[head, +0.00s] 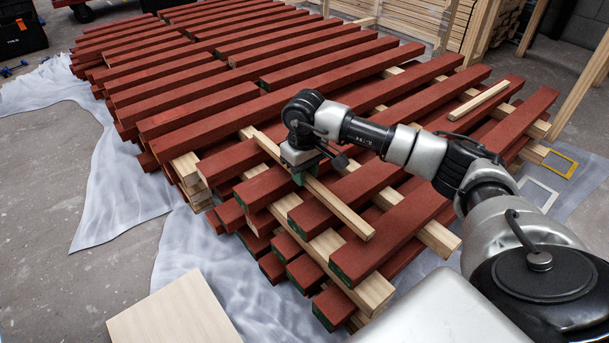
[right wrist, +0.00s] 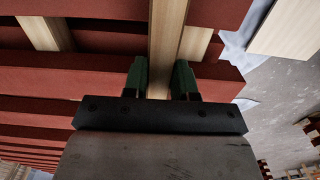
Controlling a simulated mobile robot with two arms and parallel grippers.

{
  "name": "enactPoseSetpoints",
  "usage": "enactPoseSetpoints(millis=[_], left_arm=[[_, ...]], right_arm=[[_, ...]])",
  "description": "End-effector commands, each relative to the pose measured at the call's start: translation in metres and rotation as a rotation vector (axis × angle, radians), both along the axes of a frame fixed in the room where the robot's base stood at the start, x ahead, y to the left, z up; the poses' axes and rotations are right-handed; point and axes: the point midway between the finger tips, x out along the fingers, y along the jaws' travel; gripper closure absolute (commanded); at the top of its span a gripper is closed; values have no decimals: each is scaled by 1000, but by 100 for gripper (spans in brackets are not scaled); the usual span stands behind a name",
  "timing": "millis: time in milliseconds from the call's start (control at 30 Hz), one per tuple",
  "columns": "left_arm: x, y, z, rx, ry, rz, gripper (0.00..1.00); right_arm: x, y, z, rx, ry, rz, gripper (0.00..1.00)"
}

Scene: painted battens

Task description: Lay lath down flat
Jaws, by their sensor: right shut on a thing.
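A pale bare-wood lath (head: 342,208) runs slantwise across the top layer of red battens. My right gripper (head: 298,177) is shut on it near the middle of its length. In the right wrist view, the lath (right wrist: 167,40) passes between the two green fingers of the right gripper (right wrist: 160,82). I cannot tell whether the lath touches the battens below or hangs just above them. A second short pale lath (head: 478,101) lies flat across red battens further right. My left gripper is not in view.
Red-painted battens (head: 222,110) lie in a stacked layer over pale cross bearers (head: 437,237), with gaps between them. A pale board (head: 172,312) is at the front left. Crumpled plastic sheeting (head: 120,185) covers floor at left. Yellow (head: 574,172) and white frames lie at right.

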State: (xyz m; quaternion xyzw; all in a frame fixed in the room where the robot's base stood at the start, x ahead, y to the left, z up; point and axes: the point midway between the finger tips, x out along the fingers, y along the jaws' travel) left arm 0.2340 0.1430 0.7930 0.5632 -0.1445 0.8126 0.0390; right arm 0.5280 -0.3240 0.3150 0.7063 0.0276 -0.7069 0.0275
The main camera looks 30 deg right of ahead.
Motion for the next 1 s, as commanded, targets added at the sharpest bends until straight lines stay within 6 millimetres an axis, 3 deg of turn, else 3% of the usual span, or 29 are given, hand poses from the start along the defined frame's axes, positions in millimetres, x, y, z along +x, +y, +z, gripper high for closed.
enactPoseSetpoints(millis=[567,600,767,1000], left_arm=[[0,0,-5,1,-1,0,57],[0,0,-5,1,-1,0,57],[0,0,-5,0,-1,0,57],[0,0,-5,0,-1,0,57]], right_arm=[[0,0,-11,0,0,0,98],[0,0,-11,0,0,0,72],[0,0,-11,0,0,0,48],[0,0,-11,0,0,0,48]])
